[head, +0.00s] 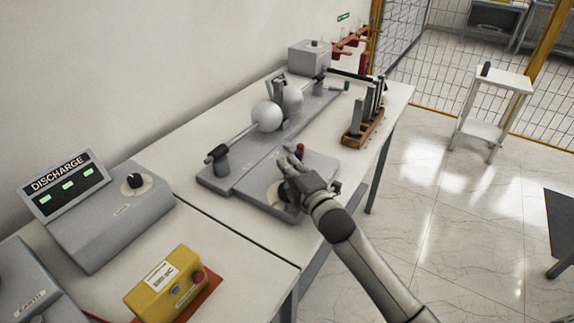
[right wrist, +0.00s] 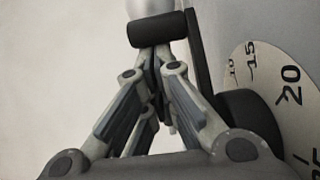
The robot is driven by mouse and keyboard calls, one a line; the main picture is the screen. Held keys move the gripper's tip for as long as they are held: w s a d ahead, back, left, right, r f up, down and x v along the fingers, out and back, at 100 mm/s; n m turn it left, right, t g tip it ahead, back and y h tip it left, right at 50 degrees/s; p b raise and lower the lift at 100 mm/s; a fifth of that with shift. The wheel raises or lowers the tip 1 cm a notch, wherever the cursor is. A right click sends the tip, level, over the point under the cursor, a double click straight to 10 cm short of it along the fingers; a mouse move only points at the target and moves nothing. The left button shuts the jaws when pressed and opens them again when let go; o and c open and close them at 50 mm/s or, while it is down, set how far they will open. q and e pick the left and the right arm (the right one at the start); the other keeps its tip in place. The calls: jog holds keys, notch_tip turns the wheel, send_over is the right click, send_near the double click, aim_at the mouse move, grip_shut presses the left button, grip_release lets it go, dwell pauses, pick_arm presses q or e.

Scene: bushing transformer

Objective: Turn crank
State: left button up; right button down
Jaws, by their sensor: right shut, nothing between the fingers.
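A grey box (head: 256,192) with a dial stands on the table, partly hidden by my right gripper (head: 287,160), which is above it. In the right wrist view, a pale round dial (right wrist: 291,87) with numbers shows at the right, with a black hub (right wrist: 250,112) in front of it. A black cylindrical piece (right wrist: 158,29), perhaps the crank's handle, is just beyond the fingertips. My right gripper (right wrist: 154,62) is shut and empty, its fingers drawn together. I cannot tell whether it touches the black piece. My left gripper is not in view.
Behind the box are two pale spheres (head: 266,116) on a rod with a black end (head: 216,153). A wooden rack (head: 361,130) stands to the right. A discharge console (head: 110,215) and yellow box (head: 166,284) are at the left.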

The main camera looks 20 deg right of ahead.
jog(key=m+h, duration=0.2)
jog(key=h, duration=0.2)
jog(key=shift+s+d+m+b, duration=0.25)
jog(key=shift+d+m+b, duration=0.05)
jog(key=shift+d+m, duration=0.1)
jog(key=shift+s+d+p, duration=0.3)
jog(key=shift+d+p, duration=0.1)
jog(key=shift+d, duration=0.15)
jog(key=shift+s, duration=0.1)
